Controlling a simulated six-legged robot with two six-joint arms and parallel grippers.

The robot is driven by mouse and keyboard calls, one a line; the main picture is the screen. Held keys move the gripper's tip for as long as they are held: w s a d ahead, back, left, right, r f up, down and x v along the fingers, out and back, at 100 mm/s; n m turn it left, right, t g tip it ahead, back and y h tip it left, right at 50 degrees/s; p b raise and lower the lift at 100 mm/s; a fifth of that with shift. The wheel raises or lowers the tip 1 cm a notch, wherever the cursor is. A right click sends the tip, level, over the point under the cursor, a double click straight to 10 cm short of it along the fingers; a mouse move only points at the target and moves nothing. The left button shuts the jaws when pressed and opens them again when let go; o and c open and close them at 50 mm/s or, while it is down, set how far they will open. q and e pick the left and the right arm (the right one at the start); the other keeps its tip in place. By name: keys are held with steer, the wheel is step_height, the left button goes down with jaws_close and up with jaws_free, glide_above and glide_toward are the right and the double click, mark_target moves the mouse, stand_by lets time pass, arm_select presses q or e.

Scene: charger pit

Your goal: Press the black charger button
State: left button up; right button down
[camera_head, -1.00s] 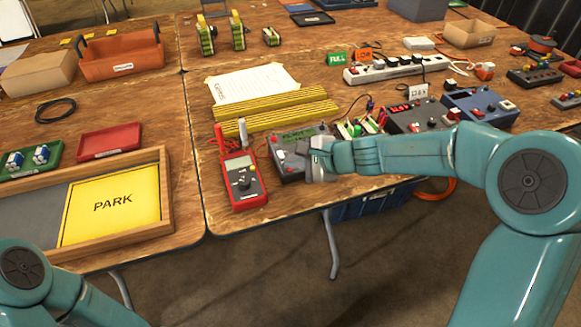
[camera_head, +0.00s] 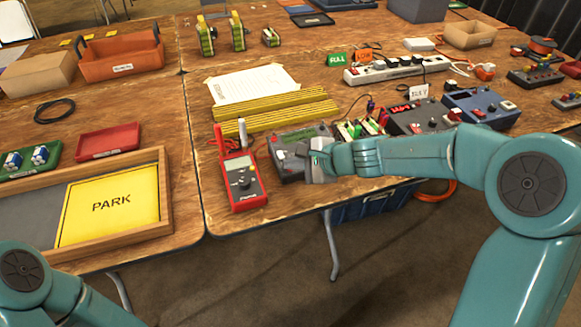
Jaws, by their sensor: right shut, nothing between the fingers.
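A grey charger (camera_head: 292,137) with a greenish screen stands near the front edge of the right table. A small red spot shows on its left front face. My right gripper (camera_head: 316,158) is shut and empty, at the right front part of this charger. It covers that part, so no black button shows clearly there. I cannot tell whether the fingertips touch the charger. A second, dark charger (camera_head: 412,116) with a lit red display and a blue one (camera_head: 482,106) stand farther right. My left arm shows at the lower left, with its gripper out of frame.
A red multimeter (camera_head: 243,182) stands close left of the grey charger. A small board with green and red clips (camera_head: 358,129) lies behind my right forearm. Yellow strips (camera_head: 275,112), a white sheet (camera_head: 252,84) and a power strip (camera_head: 397,68) lie farther back.

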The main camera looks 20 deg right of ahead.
steer(key=shift+s+r+p, duration=0.15)
steer(key=shift+r+p, duration=0.4)
steer(key=shift+r, duration=0.2)
steer(key=r+p, duration=0.2)
steer(key=r, duration=0.1)
steer(key=s+r+p, duration=0.1)
steer(key=r+p, duration=0.1)
steer(key=shift+w+f, duration=0.1)
stand_by(0.3)
steer(key=shift+d, duration=0.1)
stand_by(0.5)
